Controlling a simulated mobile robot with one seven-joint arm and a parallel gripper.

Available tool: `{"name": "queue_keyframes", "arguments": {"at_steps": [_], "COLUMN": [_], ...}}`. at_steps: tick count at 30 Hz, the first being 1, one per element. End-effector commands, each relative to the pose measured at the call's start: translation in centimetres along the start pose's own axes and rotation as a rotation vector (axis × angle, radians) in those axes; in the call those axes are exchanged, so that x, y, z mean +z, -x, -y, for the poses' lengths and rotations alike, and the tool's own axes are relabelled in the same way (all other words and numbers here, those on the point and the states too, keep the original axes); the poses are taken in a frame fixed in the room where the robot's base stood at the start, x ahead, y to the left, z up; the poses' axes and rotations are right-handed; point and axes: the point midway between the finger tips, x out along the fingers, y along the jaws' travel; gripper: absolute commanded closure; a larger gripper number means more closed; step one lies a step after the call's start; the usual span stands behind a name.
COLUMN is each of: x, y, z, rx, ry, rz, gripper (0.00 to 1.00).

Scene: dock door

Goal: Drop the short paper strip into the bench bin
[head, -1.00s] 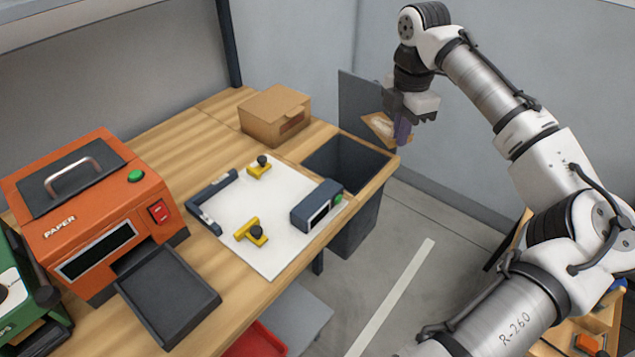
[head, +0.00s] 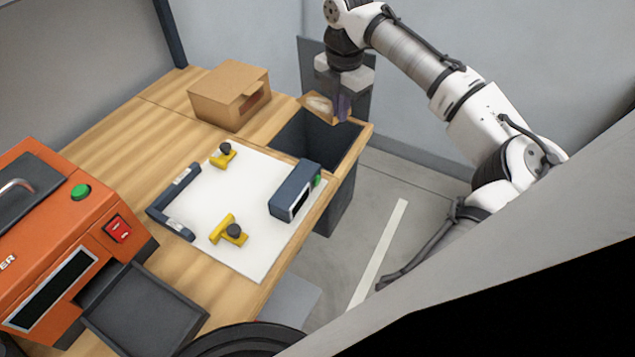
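The bench bin (head: 347,146) is a dark, open-topped box set at the bench's far right end. My gripper (head: 330,107) points down over the bin's far side, with a purple finger showing. A tan strip with a pale patch, apparently the short paper strip (head: 317,104), is held at the fingers, above the bin's rim level as far as I can judge. The far finger is hidden, and the exact height over the bin is hard to tell.
A cardboard box (head: 229,96) stands left of the bin. A white board (head: 252,200) carries yellow clamps (head: 229,231) and a dark blue device (head: 295,190) close to the bin. An orange paper machine (head: 60,235) stands at the left. A dark panel (head: 311,62) rises behind the gripper.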

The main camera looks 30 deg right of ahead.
Motion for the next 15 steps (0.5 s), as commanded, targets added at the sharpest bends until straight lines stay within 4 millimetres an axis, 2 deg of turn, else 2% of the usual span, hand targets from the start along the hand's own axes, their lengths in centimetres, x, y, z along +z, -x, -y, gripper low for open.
{"name": "queue_keyframes", "arguments": {"at_steps": [1,4,14,15], "x": [0.03,0.04,0.0,0.0], "y": [-1.21,-1.87,-1.97,-1.97], "z": [0.05,0.02,0.0,0.0], "rx": [-0.002,0.0,0.0,0.0], "ry": [0.0,-0.001,0.0,0.0], "rz": [0.001,0.002,0.0,0.0], "gripper": [1.0,1.0,1.0,0.93]}}
